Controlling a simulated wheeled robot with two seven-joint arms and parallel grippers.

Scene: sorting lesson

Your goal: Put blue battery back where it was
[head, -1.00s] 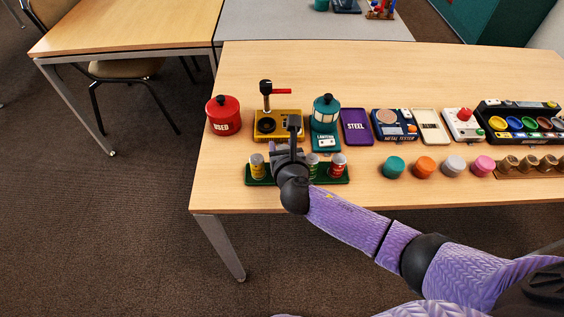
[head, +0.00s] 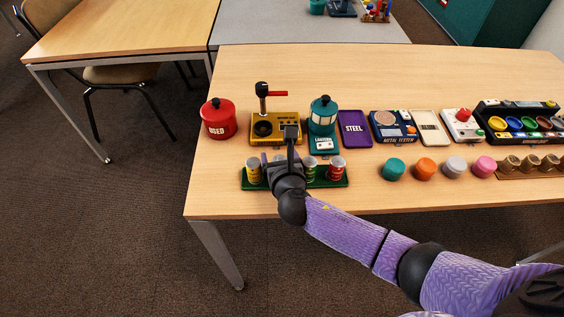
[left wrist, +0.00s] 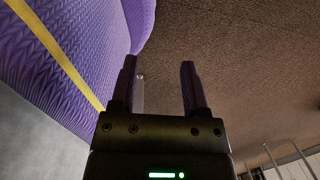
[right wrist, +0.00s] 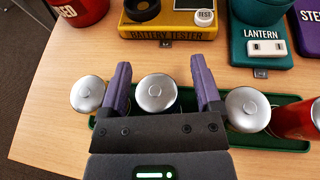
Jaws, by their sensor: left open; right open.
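My right gripper (head: 281,160) is over the green battery rack (head: 262,186) on the table. In the right wrist view my open right gripper (right wrist: 158,85) has its fingers on either side of a silver-topped battery (right wrist: 155,93) in the rack. Its side colour is hidden, so I cannot tell if it is the blue one. A yellow battery (head: 254,171) stands at the rack's left, with a green one (head: 309,170) and a red one (head: 337,169) at its right. My left gripper (left wrist: 158,80) is open and empty, away from the table.
The yellow battery tester (head: 290,127) stands behind the rack, with the red used pot (head: 219,121) to its left and the teal lantern (head: 322,118) to its right. Several coloured knobs (head: 424,169) lie further right. The table's front edge is close to the rack.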

